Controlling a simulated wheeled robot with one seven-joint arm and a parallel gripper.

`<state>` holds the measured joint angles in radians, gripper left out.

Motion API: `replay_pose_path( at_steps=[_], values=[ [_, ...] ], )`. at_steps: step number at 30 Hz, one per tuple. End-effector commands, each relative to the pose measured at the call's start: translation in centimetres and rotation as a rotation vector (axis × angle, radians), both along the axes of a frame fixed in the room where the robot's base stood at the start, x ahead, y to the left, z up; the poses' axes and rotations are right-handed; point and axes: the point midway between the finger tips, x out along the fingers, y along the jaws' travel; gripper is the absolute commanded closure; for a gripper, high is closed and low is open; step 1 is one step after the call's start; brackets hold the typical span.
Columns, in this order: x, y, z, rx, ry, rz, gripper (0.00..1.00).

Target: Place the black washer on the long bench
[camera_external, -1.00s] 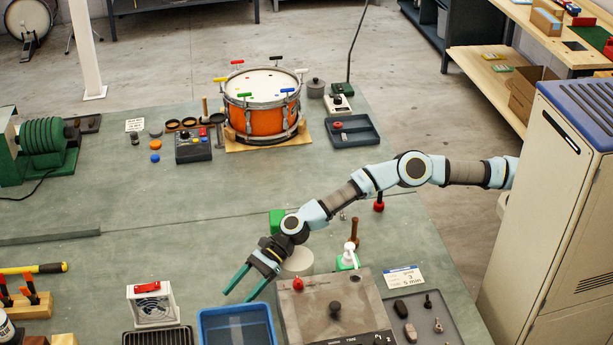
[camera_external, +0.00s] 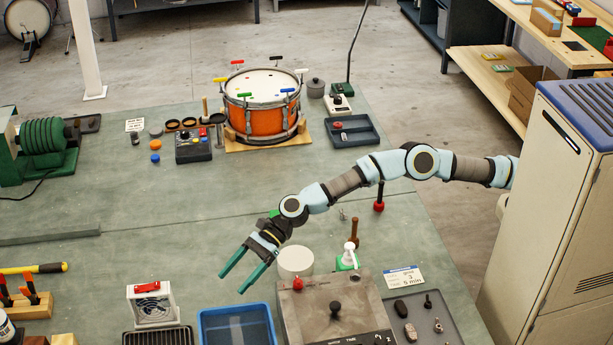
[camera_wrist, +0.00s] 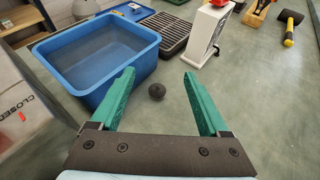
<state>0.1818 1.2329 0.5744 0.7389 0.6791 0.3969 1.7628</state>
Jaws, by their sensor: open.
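My gripper (camera_external: 234,285) is open and empty above the long green-topped bench (camera_external: 130,235), behind the blue bin (camera_external: 236,312). In the wrist view, a small dark round piece (camera_wrist: 157,91) lies on the bench top (camera_wrist: 260,95), beyond and between my spread fingers (camera_wrist: 158,80) and beside the blue bin (camera_wrist: 115,82). It may be the black washer; no hole shows in it, so I cannot tell. I cannot pick it out in the external view.
A white fan box (camera_external: 152,305) and a black grille (camera_external: 158,337) stand left of the bin. A grey hotplate-like box (camera_external: 320,300) stands right of it. A white cylinder (camera_external: 295,262) is close to my wrist. The bench middle is clear.

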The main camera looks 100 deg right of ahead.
Motion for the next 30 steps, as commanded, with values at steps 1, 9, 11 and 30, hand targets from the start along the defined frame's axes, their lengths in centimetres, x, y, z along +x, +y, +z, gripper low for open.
replay_pose_path(
  at_steps=[1,9,11,30],
  values=[
    [0.0,0.3,-0.5,-0.005,0.004,0.002,0.21],
    [0.2,0.3,-0.4,-0.006,-0.001,0.000,0.21],
    [0.2,0.2,-0.5,-0.002,-0.003,-0.001,0.21],
    [1.0,0.2,-7.7,-0.002,-0.007,-0.006,0.21]
  ],
)
